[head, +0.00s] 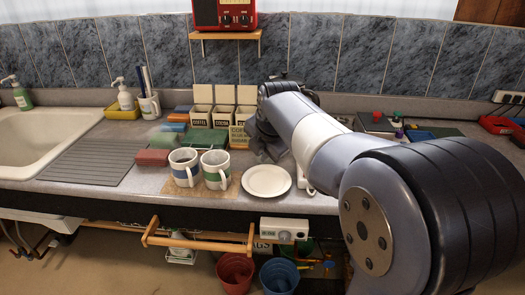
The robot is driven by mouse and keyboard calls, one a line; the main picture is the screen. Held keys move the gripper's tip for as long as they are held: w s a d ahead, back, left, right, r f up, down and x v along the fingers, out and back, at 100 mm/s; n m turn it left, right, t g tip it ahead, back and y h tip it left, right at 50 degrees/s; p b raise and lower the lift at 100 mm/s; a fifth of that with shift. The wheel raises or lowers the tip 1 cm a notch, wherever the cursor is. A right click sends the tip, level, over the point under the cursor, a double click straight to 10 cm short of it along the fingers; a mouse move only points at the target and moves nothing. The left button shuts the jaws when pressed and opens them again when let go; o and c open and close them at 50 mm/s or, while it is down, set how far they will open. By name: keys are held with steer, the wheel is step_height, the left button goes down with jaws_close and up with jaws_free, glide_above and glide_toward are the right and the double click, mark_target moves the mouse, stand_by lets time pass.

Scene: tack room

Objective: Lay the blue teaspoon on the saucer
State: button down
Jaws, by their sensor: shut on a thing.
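The white saucer (267,180) lies on the counter near its front edge, right of two striped mugs. Its top looks bare. My gripper (265,150) is low over the counter just behind the saucer, at the end of my arm, which reaches in from the right. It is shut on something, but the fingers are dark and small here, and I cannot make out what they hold. I cannot see the blue teaspoon anywhere in this view; my gripper and arm hide part of the counter.
A green-striped mug (216,169) and a blue-striped mug (185,167) stand on a mat left of the saucer. Lidded canisters (201,117) and coloured boxes (152,157) stand behind and left. A ribbed drainboard (95,161) and sink (40,135) are further left. A red radio (224,14) sits on a shelf.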

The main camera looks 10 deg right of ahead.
steer(key=shift+f+b, duration=2)
steer(key=shift+f, duration=0.6)
steer(key=c, duration=1.5)
jaws_free()
steer(key=shift+o, duration=0.2)
steer(key=shift+r, duration=0.15)
step_height(320, 180, up, 8)
steer(key=s+p, duration=0.2)
steer(key=p, duration=0.4)
steer(key=shift+p, duration=0.3)
